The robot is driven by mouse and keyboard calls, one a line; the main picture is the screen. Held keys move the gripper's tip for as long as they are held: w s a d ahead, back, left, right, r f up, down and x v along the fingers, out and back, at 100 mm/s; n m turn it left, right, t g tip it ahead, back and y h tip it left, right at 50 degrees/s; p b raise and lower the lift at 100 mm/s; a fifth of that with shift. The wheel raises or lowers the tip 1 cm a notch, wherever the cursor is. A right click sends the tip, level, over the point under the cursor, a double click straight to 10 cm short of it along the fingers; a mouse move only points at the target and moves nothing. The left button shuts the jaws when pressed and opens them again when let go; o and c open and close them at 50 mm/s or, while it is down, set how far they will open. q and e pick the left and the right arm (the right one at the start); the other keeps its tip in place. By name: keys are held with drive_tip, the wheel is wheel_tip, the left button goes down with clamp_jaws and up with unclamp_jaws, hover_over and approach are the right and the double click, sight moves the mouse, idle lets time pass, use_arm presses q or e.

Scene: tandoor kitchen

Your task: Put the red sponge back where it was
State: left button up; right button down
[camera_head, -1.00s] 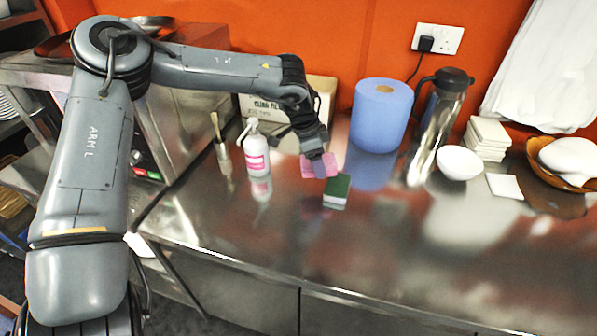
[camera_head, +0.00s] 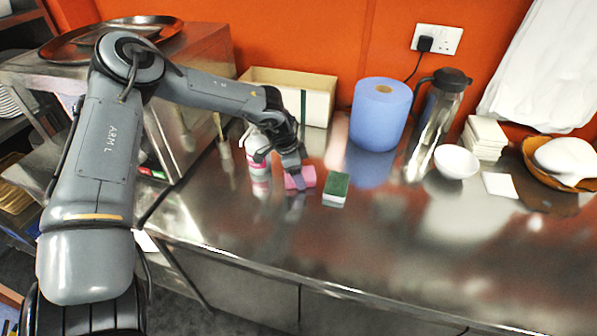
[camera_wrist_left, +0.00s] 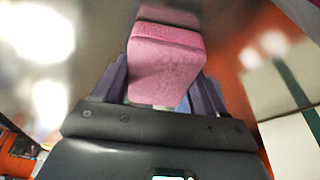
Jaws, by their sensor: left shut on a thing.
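The red sponge looks pink (camera_head: 306,176) in the head view, left of a green-topped sponge (camera_head: 336,187) with a pale lower side. My left gripper (camera_head: 295,178) is shut on the red sponge, low over the steel counter. In the left wrist view the red sponge (camera_wrist_left: 167,60) sits between the two fingers of my left gripper (camera_wrist_left: 165,85), with a pink reflection just beyond it. I cannot tell whether it touches the counter. My right gripper is not in view.
The counter front (camera_head: 400,250) is clear.

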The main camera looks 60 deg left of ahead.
use_arm(q)
drive_tip(key=shift+f, duration=0.1)
drive_tip(key=shift+f, duration=0.1)
drive_tip(key=o, duration=0.9)
drive_tip(key=shift+o, duration=0.2)
drive_tip(key=shift+b+v, duration=0.35)
drive_tip(key=shift+v, duration=2.6)
